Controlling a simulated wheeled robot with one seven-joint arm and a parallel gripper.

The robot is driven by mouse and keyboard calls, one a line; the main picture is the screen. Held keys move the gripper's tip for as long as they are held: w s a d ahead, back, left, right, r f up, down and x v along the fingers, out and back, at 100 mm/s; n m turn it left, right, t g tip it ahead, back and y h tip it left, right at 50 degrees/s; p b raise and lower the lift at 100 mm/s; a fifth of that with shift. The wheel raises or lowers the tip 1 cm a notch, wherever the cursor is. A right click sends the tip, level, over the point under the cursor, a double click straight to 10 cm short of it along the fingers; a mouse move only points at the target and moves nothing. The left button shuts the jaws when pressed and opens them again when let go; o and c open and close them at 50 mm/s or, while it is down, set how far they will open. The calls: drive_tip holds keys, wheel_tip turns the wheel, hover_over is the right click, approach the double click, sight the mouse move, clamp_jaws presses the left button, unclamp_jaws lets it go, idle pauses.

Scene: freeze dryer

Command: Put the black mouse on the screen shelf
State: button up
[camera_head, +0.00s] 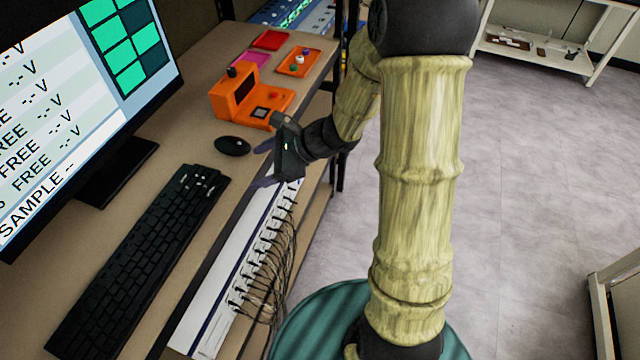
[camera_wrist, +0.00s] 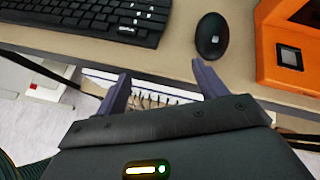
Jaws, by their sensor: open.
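The black mouse (camera_head: 232,146) lies on the wooden desk beyond the end of the black keyboard. It also shows in the wrist view (camera_wrist: 211,35), just past my right finger. My gripper (camera_head: 266,164) is open and empty at the desk's front edge, close to the mouse but apart from it. In the wrist view my gripper (camera_wrist: 160,83) has its two purple-grey fingers spread over the desk edge. The large screen (camera_head: 90,95) stands on the desk at the left. I cannot clearly make out a screen shelf.
The keyboard (camera_head: 140,260) lies in front of the screen. An orange device (camera_head: 240,95) and an orange tray (camera_head: 312,60) stand past the mouse. A white panel with several cables (camera_head: 225,285) is below the desk edge. Bare desk surrounds the mouse.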

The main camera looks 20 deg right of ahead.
drive_tip(key=s+d+f+n+g+h, duration=0.2)
drive_tip(key=s+d+n+g+h, duration=0.15)
drive_tip(key=s+n, duration=0.5)
drive_tip(key=s+d+r+n+t+h, duration=0.1)
drive_tip(key=s+d+n+h, duration=0.3)
drive_tip(key=n, duration=0.7)
drive_tip(key=d+r+h, duration=0.1)
drive_tip(key=d+h, duration=0.1)
drive_tip(key=d, duration=0.1)
drive_tip(key=shift+s+d+r+n+t, duration=0.25)
drive_tip(key=shift+s+r+n+t, duration=0.1)
drive_tip(key=shift+h, duration=0.25)
drive_tip(key=shift+s+a, duration=0.1)
drive_tip(key=shift+s, duration=0.05)
